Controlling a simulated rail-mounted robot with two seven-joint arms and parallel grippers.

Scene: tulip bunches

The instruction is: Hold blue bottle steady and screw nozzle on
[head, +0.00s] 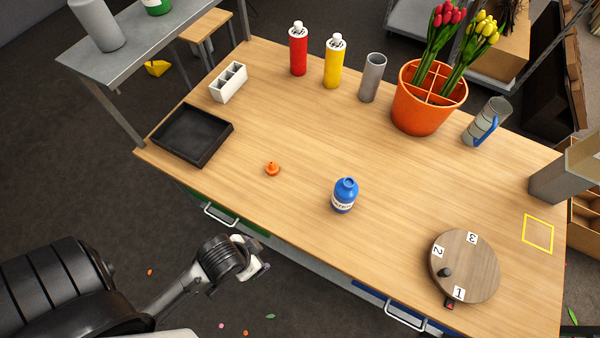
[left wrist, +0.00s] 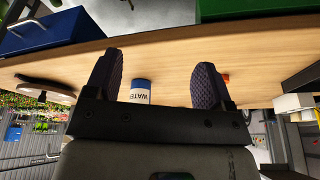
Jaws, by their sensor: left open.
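The blue bottle (head: 344,196) stands upright on the table, with a white label and an open-looking blue neck. It also shows in the left wrist view (left wrist: 140,92), upside down, between the two fingers and some way beyond them. The orange nozzle (head: 272,169) sits on the table to the left of the bottle. A bit of orange beside the right finger in the left wrist view (left wrist: 226,77) looks like it. My left gripper (head: 262,258) is open and empty, off the table's front edge; its fingers show in the left wrist view (left wrist: 150,85). My right gripper is not in view.
A black tray (head: 192,134) and white holder (head: 228,82) are at the left. Red (head: 298,50) and yellow bottles (head: 334,62), a grey cup (head: 372,78) and an orange tulip pot (head: 424,110) line the back. A numbered turntable (head: 470,262) stands front right. The table around the bottle is clear.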

